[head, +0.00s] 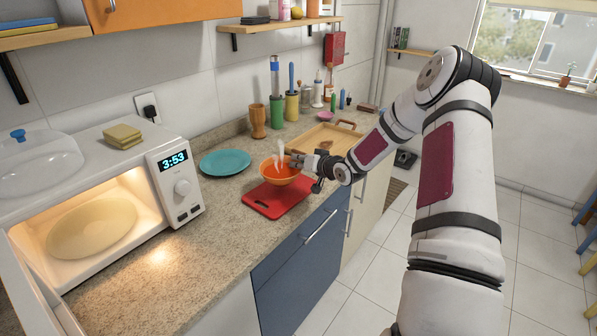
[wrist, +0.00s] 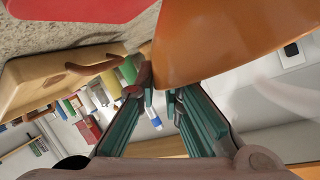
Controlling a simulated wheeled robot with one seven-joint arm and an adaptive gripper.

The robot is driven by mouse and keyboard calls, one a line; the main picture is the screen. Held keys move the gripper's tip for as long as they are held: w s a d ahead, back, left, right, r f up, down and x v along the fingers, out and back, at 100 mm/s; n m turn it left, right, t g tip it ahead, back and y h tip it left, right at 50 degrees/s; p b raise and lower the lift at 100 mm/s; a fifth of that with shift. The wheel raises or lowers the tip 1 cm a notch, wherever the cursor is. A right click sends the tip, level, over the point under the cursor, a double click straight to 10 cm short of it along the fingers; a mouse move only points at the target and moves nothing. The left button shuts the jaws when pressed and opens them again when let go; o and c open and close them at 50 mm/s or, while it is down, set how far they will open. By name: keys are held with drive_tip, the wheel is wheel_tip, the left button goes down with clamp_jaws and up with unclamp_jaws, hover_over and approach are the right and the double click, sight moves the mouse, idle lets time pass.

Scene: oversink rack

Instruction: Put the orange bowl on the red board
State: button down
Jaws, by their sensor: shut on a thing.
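The orange bowl (head: 277,178) is upright over the back part of the red board (head: 277,200) in the head view. I cannot tell whether its base touches the board. My gripper (head: 297,161) is shut on the bowl's right rim. In the wrist view the bowl (wrist: 225,40) fills the upper right, beside the gripper's fingers (wrist: 162,95). The red board (wrist: 75,8) shows at the top left there. The bowl hides part of the board's back edge, and the fingertips on the rim are small in the head view.
A teal plate (head: 225,162) lies left of the bowl. A wooden tray (head: 338,135) is behind it to the right, with bottles and utensil holders near the wall. An open, lit microwave (head: 178,188) stands at left. The counter in front of it is clear.

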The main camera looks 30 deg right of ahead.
drive_tip(key=shift+w+f, duration=0.1)
drive_tip(key=shift+f, duration=1.6)
drive_tip(key=shift+f, duration=0.1)
drive_tip(key=c, duration=1.7)
unclamp_jaws()
